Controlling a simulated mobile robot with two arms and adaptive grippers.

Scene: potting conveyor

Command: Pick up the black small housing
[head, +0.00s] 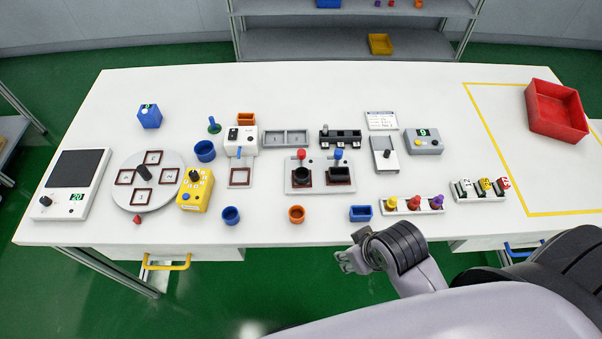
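Several black pieces could be the black small housing, and I cannot tell which by size. A round black cup (304,173) and a rectangular black box (338,174) sit in the two red-brown frames of a grey fixture (320,188). A black rack (340,137) behind them has dark parts in it, too small to make out. My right gripper (347,260) is in front of the table's near edge, apart from all these pieces. Its fingers are small and partly turned away, so their opening is unclear. My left gripper is not in view.
A blue rectangular housing (361,213), an orange ring-like cup (296,214) and a blue round cup (231,215) stand along the near edge. A tray of coloured plugs (413,206) is to their right. A red bin (556,110) stands at the far right.

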